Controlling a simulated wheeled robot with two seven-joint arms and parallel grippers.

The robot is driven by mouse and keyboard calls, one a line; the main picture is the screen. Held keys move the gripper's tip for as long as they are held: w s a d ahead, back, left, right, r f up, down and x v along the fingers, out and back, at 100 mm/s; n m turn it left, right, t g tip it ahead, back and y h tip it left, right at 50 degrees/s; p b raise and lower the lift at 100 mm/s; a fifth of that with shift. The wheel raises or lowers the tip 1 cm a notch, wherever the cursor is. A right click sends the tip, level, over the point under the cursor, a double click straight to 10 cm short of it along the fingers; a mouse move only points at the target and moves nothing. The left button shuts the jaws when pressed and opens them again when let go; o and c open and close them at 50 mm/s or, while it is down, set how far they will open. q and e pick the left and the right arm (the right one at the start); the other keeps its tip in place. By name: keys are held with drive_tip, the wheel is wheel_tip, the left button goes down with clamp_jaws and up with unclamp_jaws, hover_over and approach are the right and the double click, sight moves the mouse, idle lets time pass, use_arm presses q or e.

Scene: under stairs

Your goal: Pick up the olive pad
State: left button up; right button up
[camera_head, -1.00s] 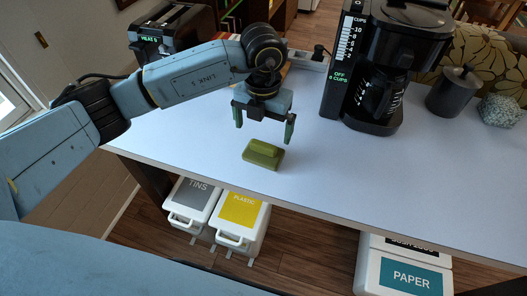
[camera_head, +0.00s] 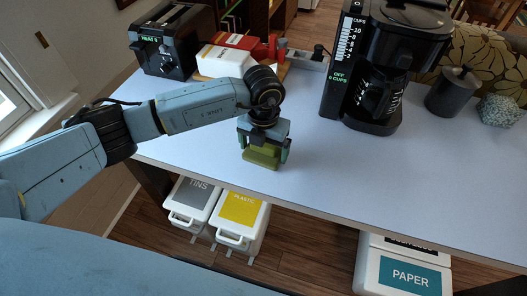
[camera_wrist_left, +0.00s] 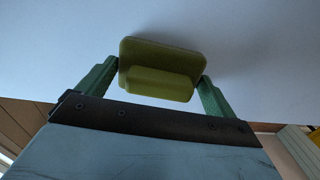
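The olive pad (camera_head: 262,160) is a small green block with a raised bar on top. It lies flat on the white table, close to the front edge. In the left wrist view the pad (camera_wrist_left: 163,51) shows whole, with its bar facing the camera. My left gripper (camera_head: 264,153) is lowered over the pad, pointing down. Its green fingers are spread, one at each side of the pad. In the left wrist view the fingertips of the left gripper (camera_wrist_left: 161,70) are very near the pad's ends; contact is not clear. My right gripper is not in view.
A black coffee maker (camera_head: 384,55) stands right of the gripper. A toaster (camera_head: 172,42), a white box (camera_head: 222,64) and a red object (camera_head: 237,40) are behind the arm. A dark canister (camera_head: 453,92) is at right. Bins (camera_head: 240,212) stand below the table's front edge.

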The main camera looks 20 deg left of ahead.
use_arm(q)
drive_tip(key=c, duration=0.5)
drive_tip(key=shift+r, duration=0.15)
wheel_tip(320, 180, up, 10)
drive_tip(key=shift+f, duration=0.1)
